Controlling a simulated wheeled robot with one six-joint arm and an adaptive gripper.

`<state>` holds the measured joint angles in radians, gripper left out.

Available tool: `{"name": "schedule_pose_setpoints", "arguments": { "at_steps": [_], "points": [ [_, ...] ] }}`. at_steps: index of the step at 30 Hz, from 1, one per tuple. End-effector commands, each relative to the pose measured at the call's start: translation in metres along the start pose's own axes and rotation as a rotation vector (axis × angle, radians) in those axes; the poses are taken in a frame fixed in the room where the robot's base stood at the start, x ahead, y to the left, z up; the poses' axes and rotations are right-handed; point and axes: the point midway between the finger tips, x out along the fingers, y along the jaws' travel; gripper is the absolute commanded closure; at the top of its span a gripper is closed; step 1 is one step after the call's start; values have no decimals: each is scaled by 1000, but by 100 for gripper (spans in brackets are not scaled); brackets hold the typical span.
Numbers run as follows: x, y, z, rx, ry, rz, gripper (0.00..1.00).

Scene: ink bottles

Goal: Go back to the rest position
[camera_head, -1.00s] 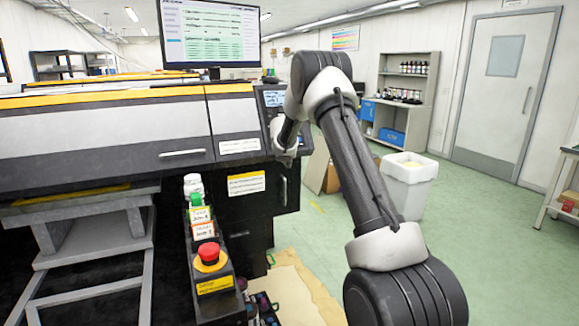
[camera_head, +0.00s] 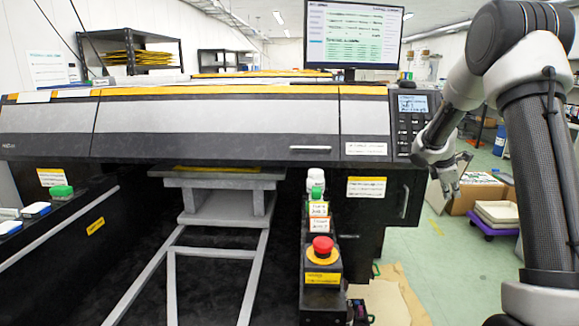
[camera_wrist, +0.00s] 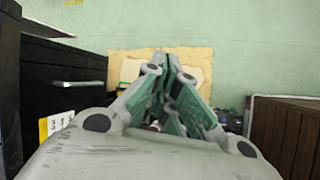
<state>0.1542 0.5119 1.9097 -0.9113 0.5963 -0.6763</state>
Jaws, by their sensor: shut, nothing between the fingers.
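My gripper (camera_head: 450,187) hangs from my arm at the right of the head view, beside the right end of the large printer (camera_head: 240,128). In the wrist view my gripper (camera_wrist: 165,62) points down over the floor, its fingers together with nothing between them.
A tan sheet (camera_head: 388,300) lies on the green floor (camera_head: 465,265). Cardboard boxes (camera_head: 478,190) and a tray stack (camera_head: 497,213) stand behind my gripper. Green floor at the right is open.

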Motion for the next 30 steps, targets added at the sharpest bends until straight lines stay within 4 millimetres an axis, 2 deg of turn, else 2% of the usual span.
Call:
{"name": "schedule_pose_setpoints", "arguments": {
  "at_steps": [1,4,9,15,18,21,23,27,30],
  "points": [
    [-20,-24,11,138,0,-42,100],
    [-62,-79,30,433,-1,-136,100],
    [-139,-179,45,877,18,-289,100],
    [-211,-283,43,1215,104,-432,100],
    [-238,-322,39,1292,183,-468,100],
    [-257,-346,38,1323,276,-460,100],
    [-265,-353,39,1330,324,-436,100],
    [-283,-353,46,1335,408,-372,100],
    [-289,-352,48,1335,436,-351,100]
  ]
}}
